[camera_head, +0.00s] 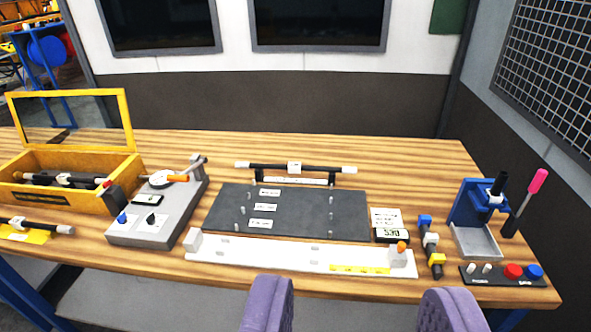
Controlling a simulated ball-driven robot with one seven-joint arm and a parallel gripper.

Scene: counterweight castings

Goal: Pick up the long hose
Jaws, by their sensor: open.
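A long black hose (320,168) with white ends and a white label at its middle rests across a low stand (293,181) behind the dark plate. A similar black hose (48,228) lies over a yellow piece at the left edge, partly cut off. Another dark piece with a white label (65,181) lies in the yellow box. I cannot read the labels to tell which is named the long hose; the one on the stand looks longest. My gripper (358,306) shows as two purple fingers at the bottom, wide apart, empty, in front of the bench and away from the hoses.
The dark plate (285,222) with pegs and a white rail (290,257) lie at the bench middle. The open yellow box (118,165) and a grey device (155,230) stand left. A blue press (470,205), pink-handled tool (531,192) and button panel (505,281) stand right. Bare wood lies behind the stand.

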